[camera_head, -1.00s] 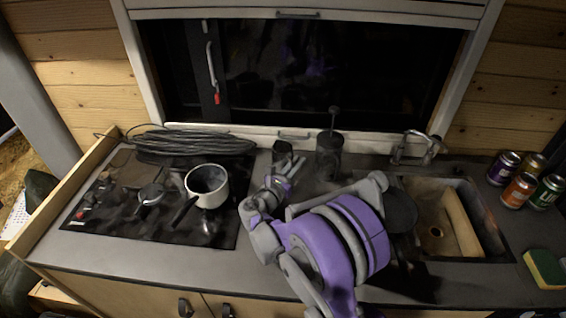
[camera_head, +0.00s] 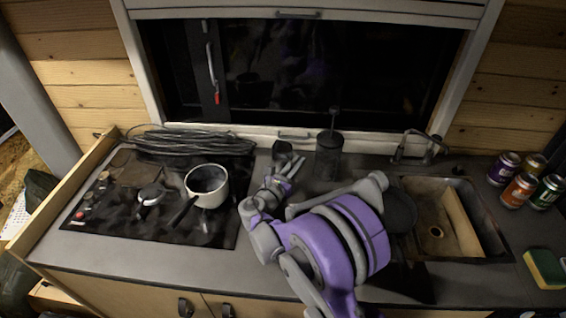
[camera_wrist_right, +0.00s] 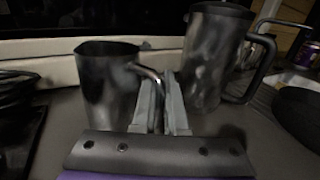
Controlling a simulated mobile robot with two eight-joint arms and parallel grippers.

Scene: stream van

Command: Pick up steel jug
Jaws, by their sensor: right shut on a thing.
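The steel jug (camera_head: 283,150) is a small dark metal jug at the back of the counter, between the hob and the sink. In the right wrist view the steel jug (camera_wrist_right: 105,88) looks about upright, with its handle towards the fingers. My right gripper (camera_head: 287,170) is at the jug's near side. In the right wrist view my right gripper (camera_wrist_right: 162,95) is shut on the jug's handle. I cannot tell whether the jug's base is clear of the counter. My left gripper is not in view.
A taller dark press pot (camera_head: 329,157) stands close right of the jug; it also shows in the wrist view (camera_wrist_right: 212,58). A white saucepan (camera_head: 207,186) and a moka pot (camera_head: 151,194) are on the hob. The sink (camera_head: 435,232), several cans (camera_head: 519,190) and a sponge (camera_head: 545,268) are right.

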